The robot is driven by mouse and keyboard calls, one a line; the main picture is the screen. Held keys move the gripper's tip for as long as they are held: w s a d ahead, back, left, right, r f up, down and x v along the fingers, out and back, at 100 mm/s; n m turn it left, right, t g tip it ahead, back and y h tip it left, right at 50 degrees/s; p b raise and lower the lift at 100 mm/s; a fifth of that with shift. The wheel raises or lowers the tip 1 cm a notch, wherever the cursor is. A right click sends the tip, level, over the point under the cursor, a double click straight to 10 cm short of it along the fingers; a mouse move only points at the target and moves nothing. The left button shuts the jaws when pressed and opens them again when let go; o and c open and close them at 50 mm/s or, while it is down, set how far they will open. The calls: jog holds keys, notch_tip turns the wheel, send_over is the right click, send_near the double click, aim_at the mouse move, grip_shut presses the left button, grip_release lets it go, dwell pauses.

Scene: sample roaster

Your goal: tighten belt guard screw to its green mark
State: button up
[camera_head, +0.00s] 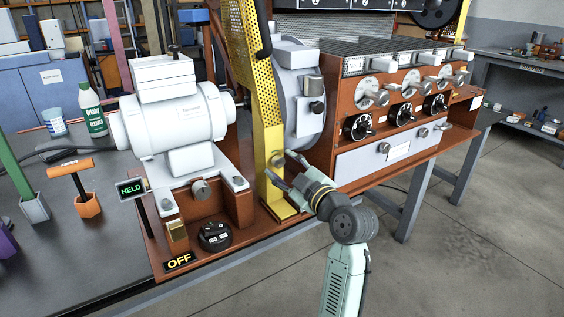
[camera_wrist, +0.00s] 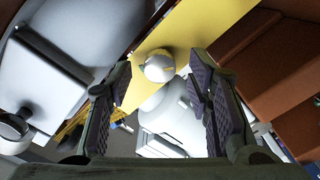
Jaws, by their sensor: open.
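The yellow belt guard (camera_head: 267,143) stands upright between the motor and the roaster drum, perforated above and plain below. My gripper (camera_head: 283,168) is at the guard's lower part, with its fingers spread toward the yellow plate. In the wrist view the guard's yellow plate (camera_wrist: 192,37) runs diagonally. My open gripper (camera_wrist: 158,80) has a finger on either side of the screw, with visible gaps. The screw is not clear in the head view. I cannot make out a green mark for certain.
The motor (camera_head: 176,112) stands left of the guard, and the roaster's red-brown front with knobs (camera_head: 398,115) is right. A "HELD" sign (camera_head: 131,188), an "OFF" label (camera_head: 179,262) and a black rotary switch (camera_head: 214,236) are at the front left. The floor (camera_head: 480,230) at right is clear.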

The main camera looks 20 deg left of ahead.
jog(key=shift+w+a, duration=0.45)
jog(key=shift+a, duration=0.15)
jog(key=shift+c, duration=0.3)
grip_shut()
